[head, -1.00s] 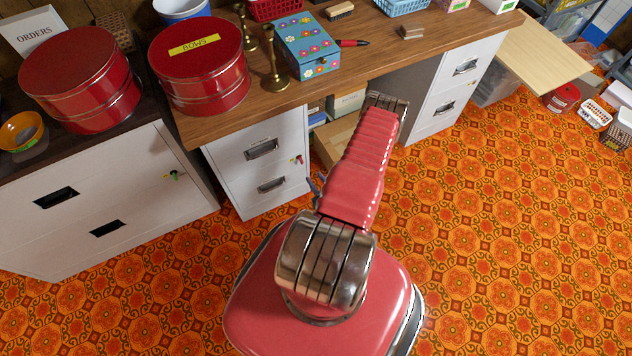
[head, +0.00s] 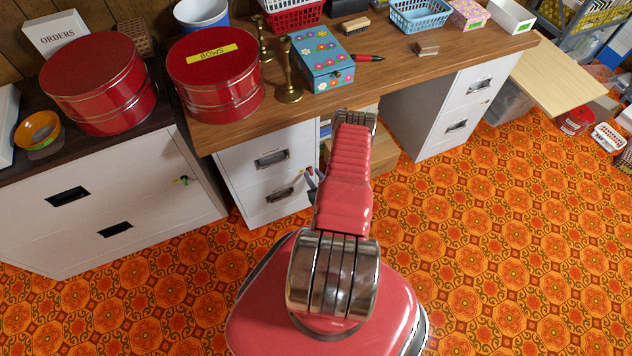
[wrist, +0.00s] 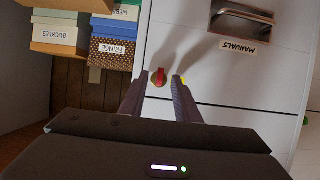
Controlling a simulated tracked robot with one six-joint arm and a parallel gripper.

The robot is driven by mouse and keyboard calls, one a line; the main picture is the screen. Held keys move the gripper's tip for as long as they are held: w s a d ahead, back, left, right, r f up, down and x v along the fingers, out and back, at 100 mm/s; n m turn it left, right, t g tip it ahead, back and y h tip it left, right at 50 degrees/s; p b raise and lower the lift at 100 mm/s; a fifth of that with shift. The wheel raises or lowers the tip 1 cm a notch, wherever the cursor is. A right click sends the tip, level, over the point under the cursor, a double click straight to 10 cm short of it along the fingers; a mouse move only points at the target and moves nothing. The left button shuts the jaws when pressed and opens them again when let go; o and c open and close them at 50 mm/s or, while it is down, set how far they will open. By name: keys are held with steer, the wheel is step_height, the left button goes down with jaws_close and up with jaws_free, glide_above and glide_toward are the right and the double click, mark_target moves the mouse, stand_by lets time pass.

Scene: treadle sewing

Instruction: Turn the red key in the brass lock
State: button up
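The red key (wrist: 160,76) stands out from the pale drawer front in the wrist view. My gripper (wrist: 161,77) is open there, with one finger on each side of the key and a visible gap to each. I cannot tell how deep the fingers reach around it.
A small yellow thing (wrist: 184,79) shows by the right fingertip. A drawer handle (wrist: 243,15) is above right. Labelled boxes (wrist: 112,50) fill the open shelf at left. A green key (head: 183,180) is on the left cabinet.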

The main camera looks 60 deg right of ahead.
steer(key=shift+w+d+f, duration=0.25)
steer(key=shift+w+d, duration=0.05)
steer(key=shift+w, duration=0.2)
steer(key=shift+c, duration=0.4)
jaws_close()
steer(key=shift+o, duration=0.4)
jaws_free()
steer(key=shift+s, duration=0.1)
steer(key=v, duration=1.3)
steer(key=shift+s+a+r, duration=0.2)
steer(key=shift+s+r, duration=0.05)
